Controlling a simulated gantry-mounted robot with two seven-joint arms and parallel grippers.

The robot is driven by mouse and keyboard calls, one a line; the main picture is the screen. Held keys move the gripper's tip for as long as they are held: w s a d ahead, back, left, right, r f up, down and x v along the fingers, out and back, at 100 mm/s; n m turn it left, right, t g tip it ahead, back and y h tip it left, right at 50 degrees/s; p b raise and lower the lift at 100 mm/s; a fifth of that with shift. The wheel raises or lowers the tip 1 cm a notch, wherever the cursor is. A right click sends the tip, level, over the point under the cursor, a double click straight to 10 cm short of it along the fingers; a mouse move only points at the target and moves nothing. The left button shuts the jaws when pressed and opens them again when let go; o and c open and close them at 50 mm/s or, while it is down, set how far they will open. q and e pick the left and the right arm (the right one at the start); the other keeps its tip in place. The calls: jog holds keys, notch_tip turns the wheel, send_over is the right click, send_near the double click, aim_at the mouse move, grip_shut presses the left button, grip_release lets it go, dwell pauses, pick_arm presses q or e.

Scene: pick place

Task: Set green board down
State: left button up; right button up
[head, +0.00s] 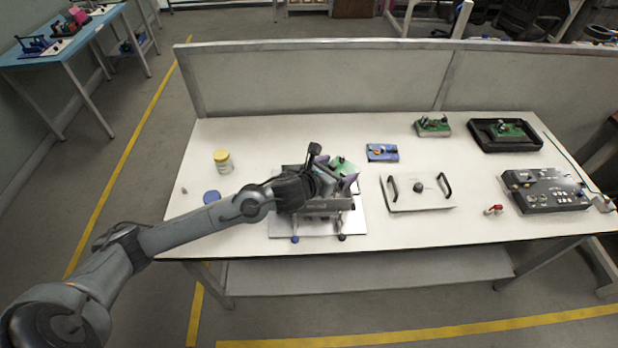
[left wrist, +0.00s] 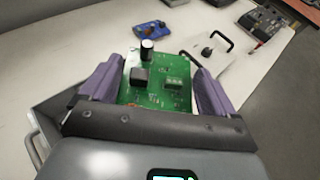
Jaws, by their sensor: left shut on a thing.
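The green board (left wrist: 158,84) sits between the two purple fingers of my left gripper (left wrist: 152,85) in the left wrist view. The gripper is shut on it, one finger along each side. The board carries a black cylinder, a black block and a green terminal. In the head view the left gripper (head: 336,175) is over the left-middle of the white table, above a metal fixture plate (head: 352,222). The board (head: 345,167) shows there partly, tilted, with the gripper hiding the rest. Whether it touches the fixture is hidden. My right gripper is in neither view.
A blue board (head: 382,152) lies behind, right of the gripper. A white plate with black handles (head: 418,204) lies to the right. Another green board (head: 432,126), a black tray (head: 480,135) and a dark control box (head: 545,203) stand farther right. A yellow-lidded jar (head: 223,162) stands left.

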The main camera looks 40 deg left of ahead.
pick_arm(q)
jog(key=w+a+f+b, duration=0.1)
jog(key=a+f, duration=0.7)
jog(key=f, duration=0.1)
jog(key=shift+a, duration=0.15)
jog(key=shift+f, duration=0.1)
jog(key=shift+f+b, duration=0.5)
jog(key=o, duration=0.8)
jog(key=shift+r, duration=0.15)
